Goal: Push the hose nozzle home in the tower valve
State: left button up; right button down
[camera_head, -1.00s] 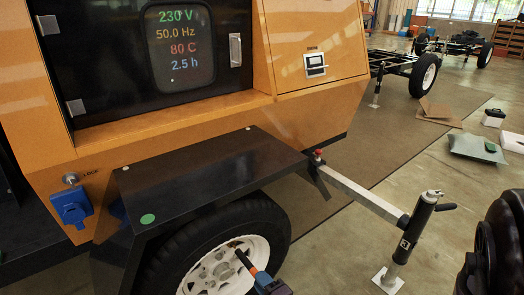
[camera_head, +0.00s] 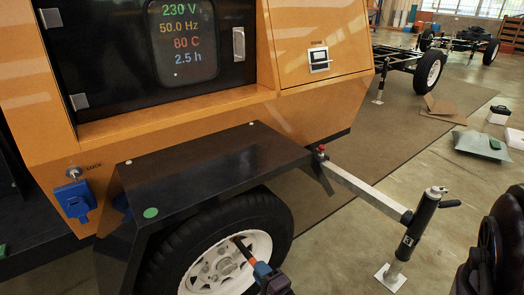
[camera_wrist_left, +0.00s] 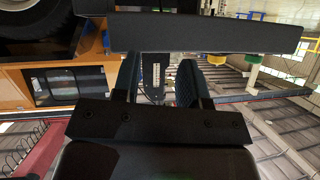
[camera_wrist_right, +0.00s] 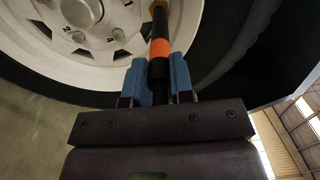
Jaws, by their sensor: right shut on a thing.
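The hose nozzle (camera_head: 242,247) is a dark stick with an orange band, in front of the white wheel rim (camera_head: 207,272) of the orange light tower. My right gripper (camera_head: 268,277) is shut on it. The right wrist view shows the blue fingers (camera_wrist_right: 157,82) on both sides of the nozzle (camera_wrist_right: 159,45), whose tip points at the rim. The valve cannot be made out, so I cannot tell whether the tip touches it. My left gripper (camera_wrist_left: 160,85) shows only in the left wrist view, its fingers apart with nothing clearly held.
A black fender (camera_head: 215,165) overhangs the tyre (camera_head: 160,270). A blue socket (camera_head: 75,200) is on the tower's left side. The drawbar (camera_head: 365,190) and jack stand (camera_head: 415,235) stick out to the right.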

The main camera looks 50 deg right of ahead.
pick_arm(q)
jog(key=shift+s+f, duration=0.4)
jog(key=shift+f, duration=0.15)
pick_arm(e)
jog(key=shift+w+d+f, duration=0.15)
jog(key=shift+w, duration=0.3)
jog(key=c, duration=0.9)
grip_release()
pick_arm(q)
jog(key=shift+w+r+p, duration=0.5)
jog(key=shift+r+p, duration=0.25)
jog(key=shift+p, duration=0.2)
pick_arm(e)
jog(key=v, duration=1)
jog(key=shift+s, duration=0.35)
